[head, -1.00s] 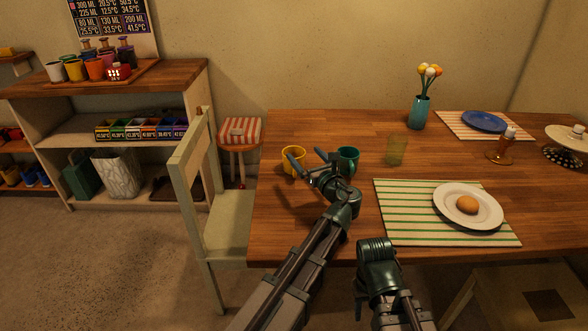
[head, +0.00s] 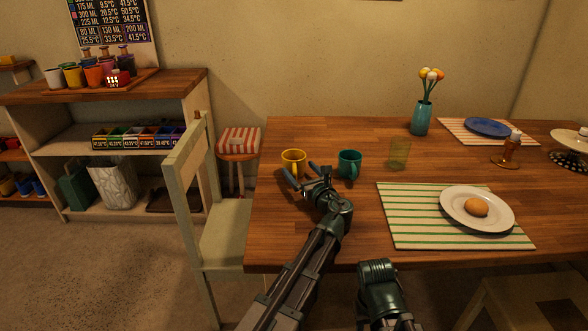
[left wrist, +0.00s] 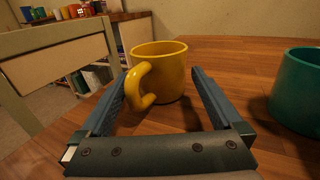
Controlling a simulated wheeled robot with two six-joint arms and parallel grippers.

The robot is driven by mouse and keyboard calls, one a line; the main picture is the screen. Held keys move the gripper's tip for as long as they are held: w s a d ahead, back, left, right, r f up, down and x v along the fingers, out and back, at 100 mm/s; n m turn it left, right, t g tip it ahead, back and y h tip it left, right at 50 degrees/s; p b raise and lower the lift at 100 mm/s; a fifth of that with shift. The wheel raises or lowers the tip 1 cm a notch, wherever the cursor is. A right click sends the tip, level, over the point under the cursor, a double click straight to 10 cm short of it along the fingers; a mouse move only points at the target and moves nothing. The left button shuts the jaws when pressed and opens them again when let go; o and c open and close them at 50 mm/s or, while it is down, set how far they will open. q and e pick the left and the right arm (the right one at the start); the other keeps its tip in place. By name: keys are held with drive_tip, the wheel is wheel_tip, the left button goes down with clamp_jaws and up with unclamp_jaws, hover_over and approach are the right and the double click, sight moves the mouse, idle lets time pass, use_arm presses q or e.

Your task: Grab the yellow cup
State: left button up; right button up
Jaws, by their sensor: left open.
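The yellow cup (head: 293,162) stands upright on the wooden table (head: 345,135) near its left end. In the left wrist view the yellow cup (left wrist: 165,66) is straight ahead, with its handle turned toward me and to the left. My left gripper (head: 301,172) is open and empty, just in front of the cup. In the left wrist view its fingers (left wrist: 157,95) point at the cup, with the handle lying between them. I cannot tell whether they touch it. My right gripper is not in view.
A teal cup (head: 349,163) stands close to the right of my left gripper, and also shows in the left wrist view (left wrist: 300,90). A greenish glass (head: 399,154) is farther right. A striped placemat (head: 420,230) holds a plate (head: 455,208). A pale chair (head: 185,163) stands at the left edge.

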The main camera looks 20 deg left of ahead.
sight(299, 168)
use_arm(q)
drive_tip(key=x, duration=0.4)
drive_tip(key=shift+s+d, duration=0.1)
drive_tip(key=c, duration=1.3)
